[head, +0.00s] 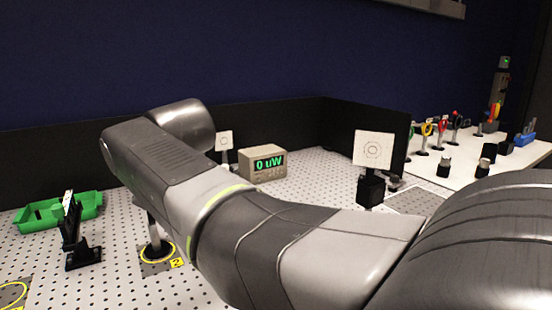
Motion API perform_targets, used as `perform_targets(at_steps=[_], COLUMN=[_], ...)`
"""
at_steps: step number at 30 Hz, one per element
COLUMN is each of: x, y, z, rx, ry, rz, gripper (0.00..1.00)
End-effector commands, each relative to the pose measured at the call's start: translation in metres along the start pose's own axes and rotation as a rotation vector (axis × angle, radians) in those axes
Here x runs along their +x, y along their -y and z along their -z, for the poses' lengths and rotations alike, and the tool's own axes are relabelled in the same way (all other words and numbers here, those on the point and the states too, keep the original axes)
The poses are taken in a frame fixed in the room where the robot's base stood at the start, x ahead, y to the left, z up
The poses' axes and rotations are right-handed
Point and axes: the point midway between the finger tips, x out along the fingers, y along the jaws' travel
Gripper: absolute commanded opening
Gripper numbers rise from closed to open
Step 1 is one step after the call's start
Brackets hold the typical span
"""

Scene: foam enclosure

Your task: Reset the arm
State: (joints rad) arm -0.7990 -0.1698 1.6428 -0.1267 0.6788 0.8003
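My arm reaches from the lower right across the perforated table (110,245) to the upper left, with its links bent over the table. My gripper is not visible; the end of the arm is hidden behind my own links or out of the frame. A post on a round base (157,250) with a yellow ring stands beneath the arm, partly covered by it.
A green tray (40,216) and a black stand (83,257) are at left. A power meter (264,163) reading "0 uW" and target cards (373,149) (224,141) stand behind the arm. A white side table (440,177) with several tools is at right.

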Motion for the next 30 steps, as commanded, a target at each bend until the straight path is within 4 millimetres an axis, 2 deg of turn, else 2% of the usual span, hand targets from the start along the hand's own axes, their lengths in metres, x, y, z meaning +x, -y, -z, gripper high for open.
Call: perform_targets(at_steps=[1,4,9,20,25,30], x=[0.003,0.003,-0.007,-0.008,-0.001,-0.004], y=[-0.004,-0.006,-0.005,-0.006,-0.005,0.004], z=[-0.007,-0.013,-0.014,-0.015,-0.011,0.008], rx=[-0.002,0.0,-0.001,-0.001,0.001,0.002], ry=[0.001,0.001,0.0,0.001,0.002,0.0], rz=[0.001,0.001,0.001,-0.001,-0.002,-0.002], gripper=[0.0,0.0,0.0,0.0,0.0,0.0])
